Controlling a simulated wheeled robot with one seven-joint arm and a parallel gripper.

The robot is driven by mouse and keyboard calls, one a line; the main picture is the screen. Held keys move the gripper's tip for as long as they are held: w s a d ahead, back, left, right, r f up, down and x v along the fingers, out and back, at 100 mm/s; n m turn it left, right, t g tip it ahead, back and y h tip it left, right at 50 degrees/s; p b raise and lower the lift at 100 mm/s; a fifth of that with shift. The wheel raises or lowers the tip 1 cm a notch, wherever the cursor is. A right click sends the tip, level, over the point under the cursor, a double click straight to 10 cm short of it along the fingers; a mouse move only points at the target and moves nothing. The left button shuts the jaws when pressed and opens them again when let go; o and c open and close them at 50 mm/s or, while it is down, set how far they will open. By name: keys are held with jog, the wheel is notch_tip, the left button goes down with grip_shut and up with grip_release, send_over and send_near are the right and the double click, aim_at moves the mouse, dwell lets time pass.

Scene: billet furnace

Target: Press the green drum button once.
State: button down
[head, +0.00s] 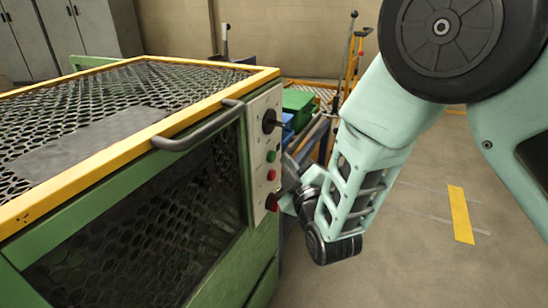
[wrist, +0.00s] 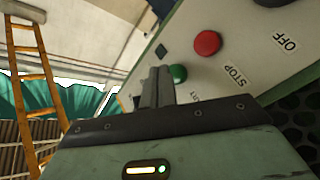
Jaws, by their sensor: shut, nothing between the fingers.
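A green button (head: 271,156) sits on the pale control panel (head: 262,103) at the machine's corner, above a small red button (head: 271,174). In the wrist view the green button (wrist: 179,73) shows just right of the fingertips of my gripper (wrist: 157,78), partly covered by them. The red button (wrist: 208,43) is up and right of it, near the word STOP. My gripper is shut and empty, close to the panel; I cannot tell whether it touches the button. In the head view, my wrist is beside the panel's lower right and the fingertips are hard to make out.
Green bins (head: 299,103) stand behind. The floor at right is clear.

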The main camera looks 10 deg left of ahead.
dwell(0.4)
jog(key=shift+w+a, duration=0.15)
jog(key=shift+a, duration=0.3)
